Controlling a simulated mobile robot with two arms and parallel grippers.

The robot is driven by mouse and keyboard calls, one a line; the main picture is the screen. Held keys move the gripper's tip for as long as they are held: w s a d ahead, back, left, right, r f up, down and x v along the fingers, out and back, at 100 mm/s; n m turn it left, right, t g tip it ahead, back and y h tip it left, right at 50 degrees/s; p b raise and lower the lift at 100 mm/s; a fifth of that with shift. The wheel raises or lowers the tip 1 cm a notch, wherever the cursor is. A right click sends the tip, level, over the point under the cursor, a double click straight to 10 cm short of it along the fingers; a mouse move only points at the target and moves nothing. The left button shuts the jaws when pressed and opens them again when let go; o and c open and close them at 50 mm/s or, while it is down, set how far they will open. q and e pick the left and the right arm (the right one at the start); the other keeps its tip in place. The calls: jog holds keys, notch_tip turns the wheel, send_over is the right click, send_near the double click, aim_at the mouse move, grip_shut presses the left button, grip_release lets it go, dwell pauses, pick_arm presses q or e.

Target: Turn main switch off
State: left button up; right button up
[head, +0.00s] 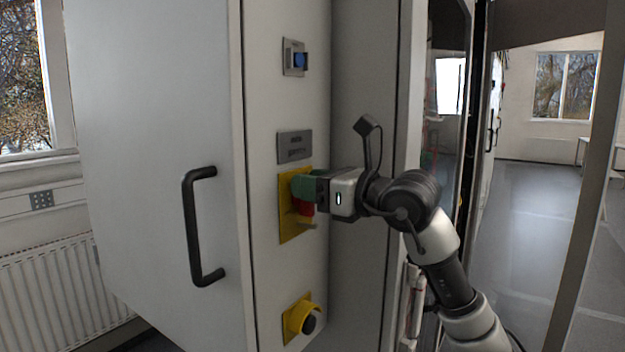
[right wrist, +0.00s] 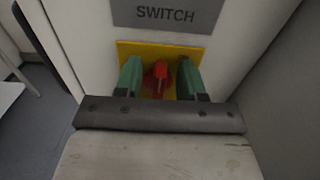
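The main switch is a red rotary knob (head: 305,209) on a yellow plate (head: 290,235), on the cabinet's narrow front panel. In the right wrist view the red knob (right wrist: 157,76) sits in front of the yellow plate (right wrist: 205,53), under a grey label (right wrist: 168,14) reading "SWITCH". My right gripper (head: 304,188) is at the switch, its green fingers on either side of the knob. In the wrist view the fingers (right wrist: 159,74) are apart, with a gap to the knob on both sides. The knob's exact angle is hard to tell. My left gripper is not in view.
A blue button (head: 300,60) sits above the switch and a yellow-ringed black knob (head: 305,320) below it. A black door handle (head: 190,228) sticks out to the left. A panel wall (head: 360,90) stands close right of the switch. Open floor (head: 520,230) lies at the far right.

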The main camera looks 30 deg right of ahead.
aim_at(288, 200)
jog(key=shift+c, duration=0.4)
grip_shut()
jog(key=shift+n+b, duration=0.3)
jog(key=shift+n, duration=0.1)
jog(key=n+b, duration=0.1)
jog(key=n, duration=0.3)
jog(key=a+f+n+b, duration=0.1)
jog(key=n+b, duration=0.1)
jog(key=n, duration=0.2)
jog(key=s+a+n+b, duration=0.1)
jog(key=n+b, duration=0.1)
jog(key=n, duration=0.3)
jog(key=shift+f, duration=0.35)
jog(key=n, duration=0.2)
jog(key=f+n+b, duration=0.1)
jog(key=n, duration=0.1)
jog(key=shift+a, duration=0.15)
jog(key=shift+n, duration=0.3)
